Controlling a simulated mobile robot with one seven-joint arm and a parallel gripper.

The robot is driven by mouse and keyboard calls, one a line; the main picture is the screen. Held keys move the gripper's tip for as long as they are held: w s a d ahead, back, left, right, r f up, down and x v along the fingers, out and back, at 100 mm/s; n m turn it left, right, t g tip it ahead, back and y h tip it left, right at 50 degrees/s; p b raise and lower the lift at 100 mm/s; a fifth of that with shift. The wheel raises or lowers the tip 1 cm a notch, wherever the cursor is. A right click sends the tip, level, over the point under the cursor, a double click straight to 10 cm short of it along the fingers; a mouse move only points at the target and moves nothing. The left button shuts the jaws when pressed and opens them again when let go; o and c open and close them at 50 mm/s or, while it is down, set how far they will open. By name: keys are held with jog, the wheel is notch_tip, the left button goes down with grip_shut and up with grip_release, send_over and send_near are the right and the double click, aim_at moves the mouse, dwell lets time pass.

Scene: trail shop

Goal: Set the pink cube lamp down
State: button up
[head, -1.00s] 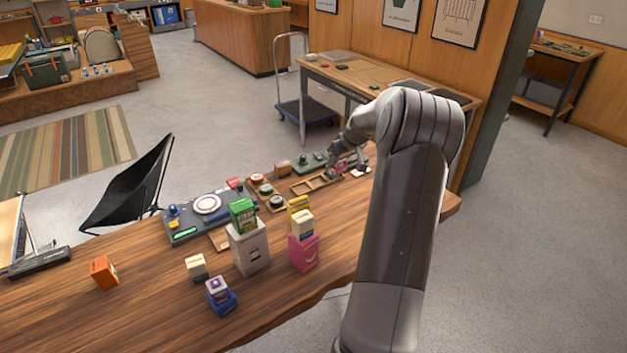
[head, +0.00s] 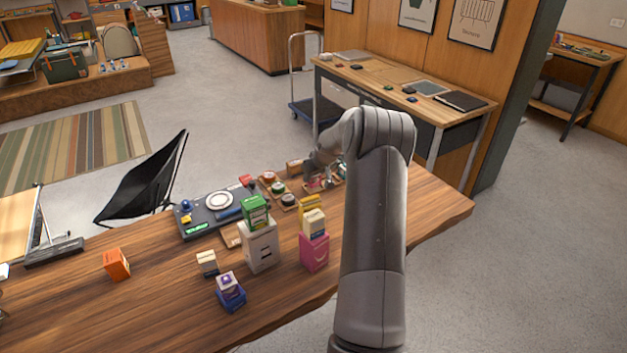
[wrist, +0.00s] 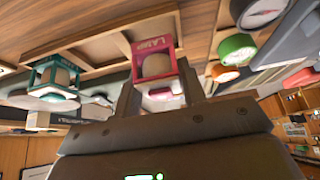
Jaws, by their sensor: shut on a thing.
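The pink cube lamp (wrist: 172,40), an open pink frame lettered "LAMP" around a pale globe, is between the fingers of my gripper (wrist: 158,92) in the wrist view. My gripper is shut on it. In the head view my gripper (head: 320,176) is over the far side of the counter, with a bit of pink (head: 315,185) at its fingers. A wooden tray with compartments (wrist: 97,47) lies behind the lamp in the wrist view. I cannot tell whether the lamp touches the tray. My arm hides part of that area in the head view.
A teal cube lamp (wrist: 55,75) stands left of the pink one in the wrist view. A green round item (wrist: 237,48) is on its right. In the head view, stacked boxes (head: 260,245) stand nearer on the counter (head: 170,290). The counter's front left is mostly clear.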

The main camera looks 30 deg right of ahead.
jog(key=shift+f, duration=1)
jog(key=o, duration=1)
jog(key=shift+f, duration=0.15)
